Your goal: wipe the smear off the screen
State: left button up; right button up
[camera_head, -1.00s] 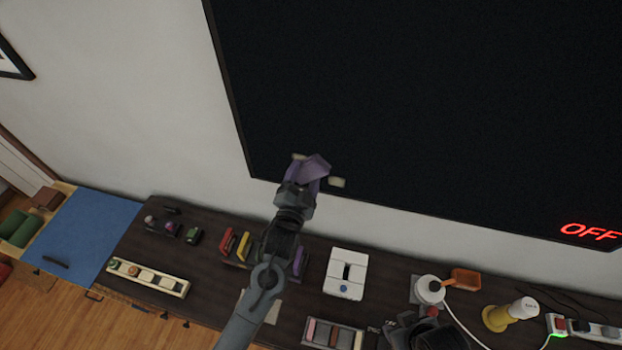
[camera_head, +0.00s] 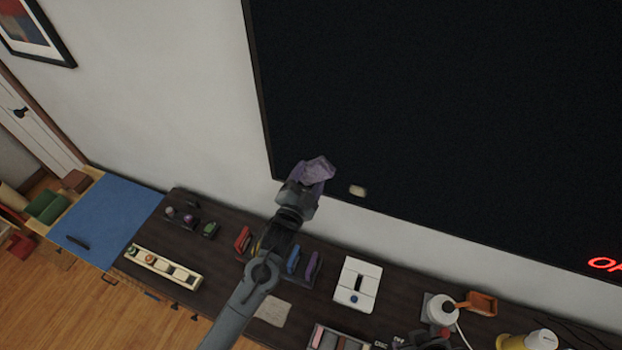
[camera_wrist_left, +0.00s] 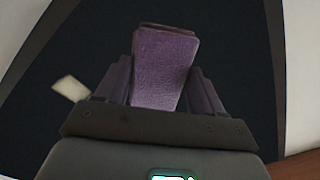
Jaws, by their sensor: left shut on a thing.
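The dark screen (camera_head: 430,110) fills the upper right of the head view. A small pale smear (camera_head: 357,190) shows on its lower left part, right of my left gripper; it also shows left of the gripper in the left wrist view (camera_wrist_left: 70,88). My left gripper (camera_head: 308,183) is shut on a purple cloth or pad (camera_head: 318,168), which the wrist view shows between the fingers (camera_wrist_left: 163,70). The pad is over the screen near its lower left corner; I cannot tell whether it touches. It hides the screen behind it.
Bare wall lies left of the screen.

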pick_arm(q)
jog(key=shift+s, duration=0.1)
jog(key=shift+v, duration=2.9)
jog(key=shift+s, duration=0.15)
jog(key=v, duration=0.2)
jog(key=shift+s+a, duration=0.15)
jog(key=shift+s, duration=0.2)
